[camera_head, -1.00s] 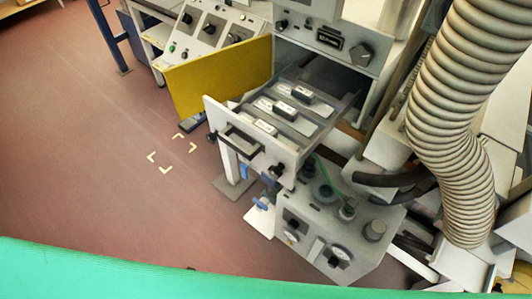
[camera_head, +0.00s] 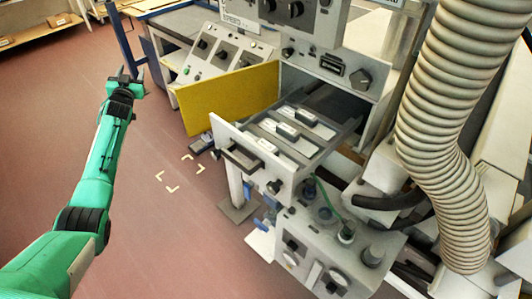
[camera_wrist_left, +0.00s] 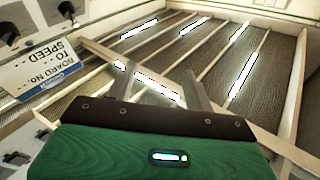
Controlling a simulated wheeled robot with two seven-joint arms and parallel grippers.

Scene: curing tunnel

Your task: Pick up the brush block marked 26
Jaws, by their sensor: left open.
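Three small blocks sit in the open drawer (camera_head: 296,169): a front block (camera_head: 267,146), a middle block (camera_head: 286,132) and a back block (camera_head: 306,117). They have dark bodies and pale labels. The markings are too small to read, so I cannot tell which is 26. My left gripper (camera_head: 130,72) is open and empty at the upper left of the head view, well away from the drawer. Its spread fingers (camera_wrist_left: 156,76) also show in the left wrist view with nothing between them. The right gripper is not in view.
A yellow panel (camera_head: 229,98) stands left of the drawer. A ribbed hose (camera_head: 440,120) hangs at the right. A control box (camera_head: 318,245) with knobs sits below the drawer. The red floor (camera_head: 175,235) is clear at the left. A sign (camera_wrist_left: 45,68) shows in the wrist view.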

